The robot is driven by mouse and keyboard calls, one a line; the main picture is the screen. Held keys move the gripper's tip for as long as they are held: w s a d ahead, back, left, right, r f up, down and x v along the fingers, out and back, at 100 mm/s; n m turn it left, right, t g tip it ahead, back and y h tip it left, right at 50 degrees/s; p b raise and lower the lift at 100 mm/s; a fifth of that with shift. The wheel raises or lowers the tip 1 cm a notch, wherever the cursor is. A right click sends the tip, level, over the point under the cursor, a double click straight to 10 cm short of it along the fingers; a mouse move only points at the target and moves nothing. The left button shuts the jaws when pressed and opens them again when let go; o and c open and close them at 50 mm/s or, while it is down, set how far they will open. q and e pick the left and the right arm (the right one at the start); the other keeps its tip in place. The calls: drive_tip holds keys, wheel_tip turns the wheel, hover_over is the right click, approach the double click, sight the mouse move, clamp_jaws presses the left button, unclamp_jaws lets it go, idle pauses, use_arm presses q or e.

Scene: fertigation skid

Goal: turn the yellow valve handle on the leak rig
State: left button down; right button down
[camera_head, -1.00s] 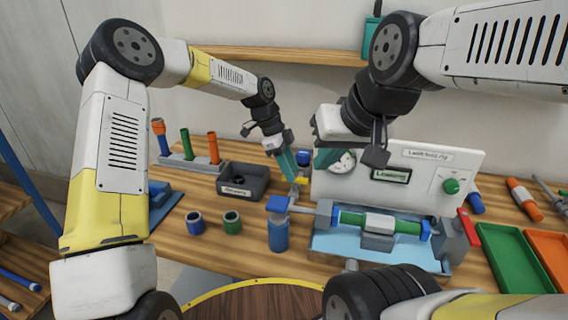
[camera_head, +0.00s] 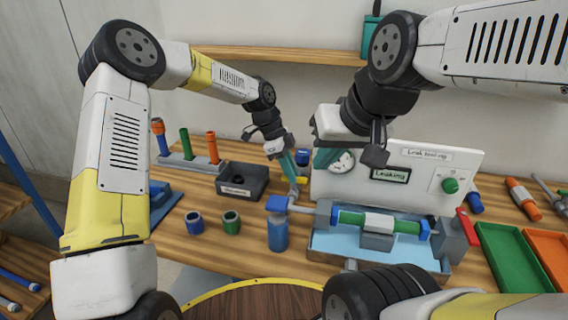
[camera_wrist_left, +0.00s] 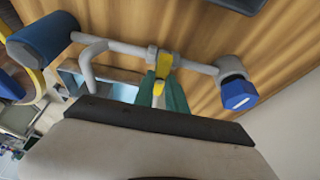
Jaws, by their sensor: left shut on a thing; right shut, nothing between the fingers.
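The leak rig has a white panel (camera_head: 408,172) with a lit display (camera_head: 390,175) reading "Leaking". Its yellow valve handle (camera_wrist_left: 163,66) sits on a grey pipe (camera_wrist_left: 118,47) in the left wrist view; in the head view only a little yellow shows at the fingertips. My left gripper (camera_head: 297,180) is shut on the handle, its teal fingers (camera_wrist_left: 170,98) around the lower part. My right gripper (camera_head: 326,158) is shut and empty in front of the panel's upper left, partly hiding a round gauge (camera_head: 342,162).
A blue tray (camera_head: 345,245) holds a green tube (camera_head: 380,222) in front of the panel. A dark bin (camera_head: 243,180) is behind. Green (camera_head: 512,256) and orange trays lie right.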

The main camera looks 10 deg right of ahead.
use_arm(q)
drive_tip(key=n, duration=0.2)
drive_tip(key=n+t, duration=0.1)
drive_tip(key=n, duration=0.1)
drive_tip(key=shift+s+t, duration=0.2)
drive_tip(key=shift+t, duration=0.1)
drive_tip(key=n+t, duration=0.1)
drive_tip(key=n, duration=0.3)
drive_tip(key=shift+s+r+t, duration=0.1)
drive_tip(key=shift+s+t, duration=0.1)
drive_tip(key=shift+t, duration=0.2)
drive_tip(key=n, duration=0.2)
drive_tip(key=n+t+y, duration=0.1)
drive_tip(key=n, duration=0.2)
drive_tip(key=shift+s+d, duration=0.15)
drive_tip(key=shift+d, duration=0.05)
drive_tip(key=shift+d+n+t+y, duration=0.1)
drive_tip(key=shift+n+t+y, duration=0.25)
drive_tip(key=shift+n, duration=0.8)
drive_tip(key=shift+n+t+y, duration=0.35)
drive_tip(key=shift+n, duration=0.8)
drive_tip(key=c, duration=1.4)
unclamp_jaws()
drive_tip(key=shift+s, duration=0.1)
drive_tip(key=shift+o, duration=0.2)
